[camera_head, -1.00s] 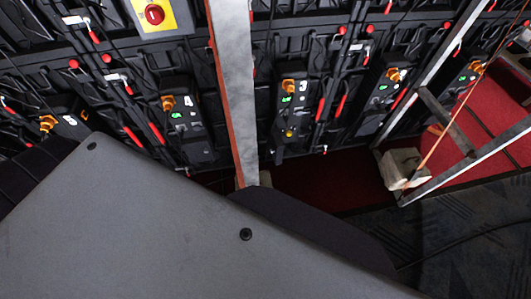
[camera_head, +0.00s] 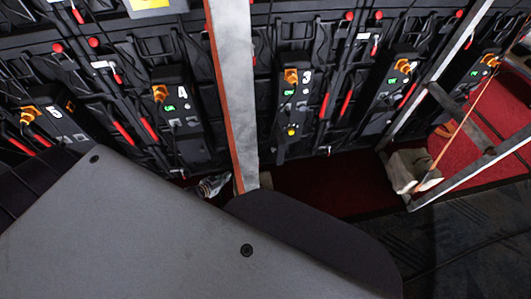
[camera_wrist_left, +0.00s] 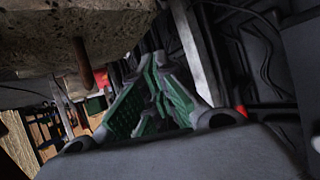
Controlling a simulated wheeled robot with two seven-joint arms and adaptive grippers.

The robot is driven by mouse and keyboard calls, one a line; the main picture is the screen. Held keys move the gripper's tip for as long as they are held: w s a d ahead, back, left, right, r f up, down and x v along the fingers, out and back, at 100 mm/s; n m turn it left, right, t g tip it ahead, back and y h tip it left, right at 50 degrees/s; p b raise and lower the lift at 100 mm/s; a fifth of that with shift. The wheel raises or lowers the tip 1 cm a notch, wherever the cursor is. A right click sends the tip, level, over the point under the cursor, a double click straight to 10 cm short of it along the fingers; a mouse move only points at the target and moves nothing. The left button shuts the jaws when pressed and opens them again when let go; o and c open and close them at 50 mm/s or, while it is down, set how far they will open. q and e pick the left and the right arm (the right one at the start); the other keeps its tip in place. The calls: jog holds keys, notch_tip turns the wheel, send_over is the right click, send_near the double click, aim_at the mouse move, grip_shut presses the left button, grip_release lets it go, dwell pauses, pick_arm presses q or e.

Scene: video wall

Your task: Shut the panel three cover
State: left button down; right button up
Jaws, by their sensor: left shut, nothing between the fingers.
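The panel three box (camera_head: 292,105) is black, marked 3, with an orange connector at the top, a green light and a yellow button. It hangs just right of the metal post in the head view. I cannot make out its cover as a separate part or tell how it stands. My right gripper is not in view.
The upright metal post (camera_head: 233,95) stands between box four (camera_head: 177,110) and box three. Pale weights (camera_head: 405,170) sit at a slanted frame on the right. Cables and red-handled latches cover the wall. In the wrist view a rough block (camera_wrist_left: 80,35) is close at upper left.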

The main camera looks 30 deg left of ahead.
aim_at(277, 147)
pick_arm(q)
jog(key=w+d+r+m+h+b, duration=0.1)
jog(key=w+r+m+h+b, duration=0.2)
jog(key=w+r+h+b, duration=0.1)
jog(key=w+d+r+m+g+h+b, duration=0.1)
jog(key=w+d+r+m+h+b, duration=0.1)
jog(key=r+h+b, duration=0.4)
notch_tip(277, 147, up, 4)
jog(key=shift+w+d+f+m+h+b, duration=0.2)
jog(key=shift+w+m+h+b, duration=0.2)
jog(key=shift+w+m+b, duration=0.45)
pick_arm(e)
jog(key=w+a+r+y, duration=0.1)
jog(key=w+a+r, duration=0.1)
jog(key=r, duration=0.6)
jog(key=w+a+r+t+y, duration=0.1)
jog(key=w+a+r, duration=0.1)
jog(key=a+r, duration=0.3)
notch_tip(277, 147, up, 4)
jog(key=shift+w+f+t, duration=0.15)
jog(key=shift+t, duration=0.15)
pick_arm(q)
jog(key=shift+w, duration=0.1)
